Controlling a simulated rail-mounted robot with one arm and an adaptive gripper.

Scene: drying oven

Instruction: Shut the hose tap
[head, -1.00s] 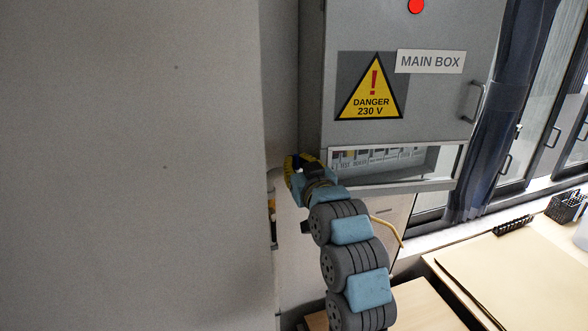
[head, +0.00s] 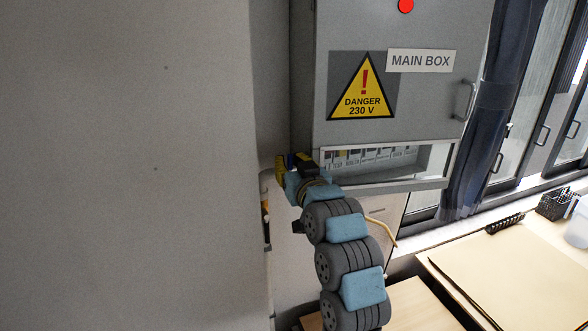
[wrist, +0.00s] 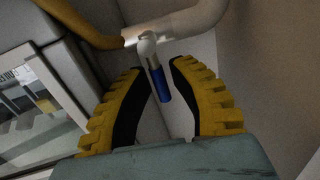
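The hose tap shows in the wrist view as a metal stem with a blue handle (wrist: 161,86), hanging below a pale pipe (wrist: 190,22). My gripper (wrist: 156,65) has two yellow ribbed fingers with black inner pads. They stand apart, with the blue handle seen in the gap between them. I see clear space on both sides of the handle, and cannot tell its exact depth between the fingers. In the head view my gripper (head: 290,164) is beside the lower left corner of the main box, and the tap is not clearly seen there.
The grey main box (head: 400,70) with a danger sign hangs just right of my gripper. A large pale panel (head: 120,160) fills the left. A yellow hose (wrist: 82,24) runs at the wrist view's top left. A desk (head: 500,270) and windows are on the right.

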